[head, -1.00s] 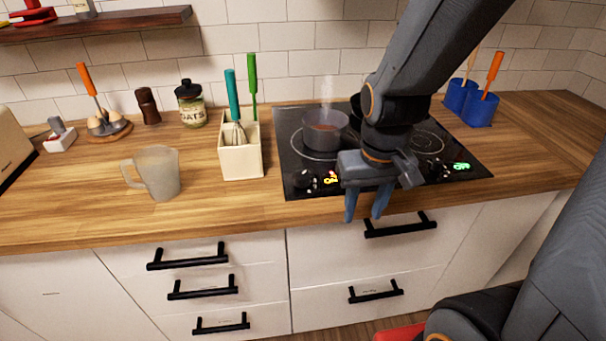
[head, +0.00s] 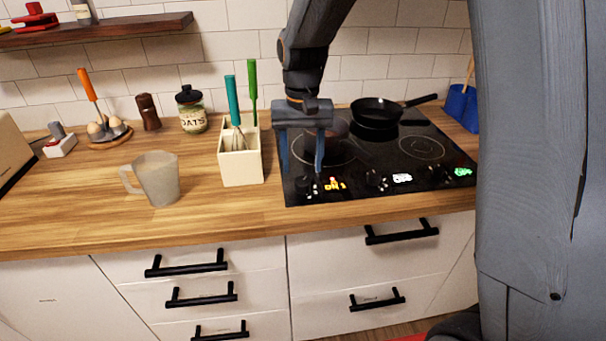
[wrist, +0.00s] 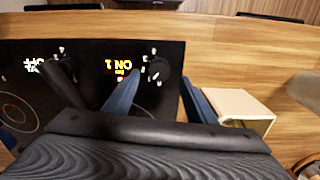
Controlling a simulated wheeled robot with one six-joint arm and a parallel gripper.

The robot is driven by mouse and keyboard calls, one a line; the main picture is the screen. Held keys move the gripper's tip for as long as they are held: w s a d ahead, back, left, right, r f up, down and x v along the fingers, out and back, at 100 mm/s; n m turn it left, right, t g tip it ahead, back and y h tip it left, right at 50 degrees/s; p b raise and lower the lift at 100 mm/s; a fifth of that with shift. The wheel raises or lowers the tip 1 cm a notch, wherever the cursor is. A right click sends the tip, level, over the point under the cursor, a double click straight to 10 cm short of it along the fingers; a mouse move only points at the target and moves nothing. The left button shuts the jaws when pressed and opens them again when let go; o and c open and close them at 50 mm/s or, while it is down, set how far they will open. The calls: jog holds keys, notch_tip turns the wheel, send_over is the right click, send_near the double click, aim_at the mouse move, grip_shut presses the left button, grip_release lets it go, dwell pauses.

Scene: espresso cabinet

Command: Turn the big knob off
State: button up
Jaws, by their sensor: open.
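The black cooktop (head: 400,195) has dark knobs along its front edge. The left knob (head: 304,186) sits left of a lit orange "ON 1" display (head: 335,185); it also shows in the wrist view (wrist: 158,70). The middle knob (head: 375,181) is beside a white display (head: 402,178), and the right knob (head: 437,174) is beside a green one (head: 462,171). I cannot tell which knob is the biggest. My gripper (head: 302,172) is open, pointing down above the left knob. In the wrist view its blue fingers (wrist: 157,80) lie to either side of this knob, apparently not touching it.
A pot (head: 336,128) stands behind my gripper, partly hidden. A black pan (head: 376,112) sits at the cooktop's back. A cream utensil holder (head: 242,168) stands close left of the cooktop. A mug (head: 158,180) is further left on the counter.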

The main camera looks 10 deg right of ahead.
aim_at(303, 181)
jog(key=shift+f+p, duration=0.45)
jog(key=shift+f, duration=1.95)
jog(key=c, duration=1)
